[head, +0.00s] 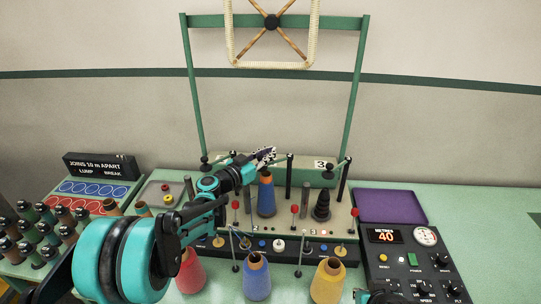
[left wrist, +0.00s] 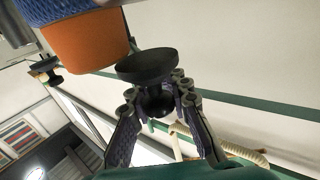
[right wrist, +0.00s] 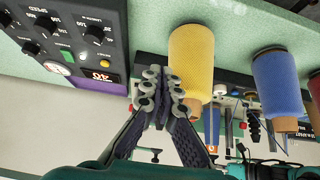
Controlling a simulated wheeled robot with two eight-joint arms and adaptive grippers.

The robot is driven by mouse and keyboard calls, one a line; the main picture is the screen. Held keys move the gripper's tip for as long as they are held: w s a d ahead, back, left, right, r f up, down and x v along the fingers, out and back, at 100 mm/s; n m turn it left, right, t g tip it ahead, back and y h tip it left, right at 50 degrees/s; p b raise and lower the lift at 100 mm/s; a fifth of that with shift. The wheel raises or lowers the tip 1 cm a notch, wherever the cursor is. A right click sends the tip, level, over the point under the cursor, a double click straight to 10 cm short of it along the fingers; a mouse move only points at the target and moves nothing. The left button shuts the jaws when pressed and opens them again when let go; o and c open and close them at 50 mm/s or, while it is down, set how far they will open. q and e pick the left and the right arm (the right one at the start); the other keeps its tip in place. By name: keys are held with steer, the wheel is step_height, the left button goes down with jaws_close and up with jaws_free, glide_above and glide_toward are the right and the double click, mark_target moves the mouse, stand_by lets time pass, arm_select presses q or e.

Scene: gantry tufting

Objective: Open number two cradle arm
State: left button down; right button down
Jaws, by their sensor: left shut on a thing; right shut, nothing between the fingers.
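My left gripper (head: 266,155) is at the middle station of the machine, just above the standing blue yarn cone (head: 266,198). In the left wrist view its fingers (left wrist: 160,100) are closed around the stem of a black knob (left wrist: 146,66), whose wide disc shows beyond the fingertips. A short green cradle arm (head: 279,161) runs from beside the gripper to a black post (head: 290,172); the gripper partly hides it. My right gripper (right wrist: 160,88) is shut and empty near the yellow cone (right wrist: 191,62).
A cradle arm (head: 338,168) with a black knob stands at the right station by the "3" plate (head: 321,164). Red-tipped stalks and three front cones, including a red one (head: 190,272), stand close by. A control panel (head: 405,250) is at right; a spool rack (head: 38,235) at left.

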arm_select(q)
steer(key=shift+w+a+m+g+h, duration=0.15)
steer(key=shift+w+m+g+h, duration=0.35)
steer(key=shift+m+g+h, duration=0.3)
steer(key=shift+w+a+m+g+h, duration=0.15)
steer(key=shift+w+m+g+h, duration=0.35)
steer(key=shift+m+g+h, duration=0.3)
steer(key=c, duration=1.4)
jaws_free()
steer(key=shift+c, duration=0.2)
steer(key=v, duration=1.2)
steer(key=shift+w, duration=0.15)
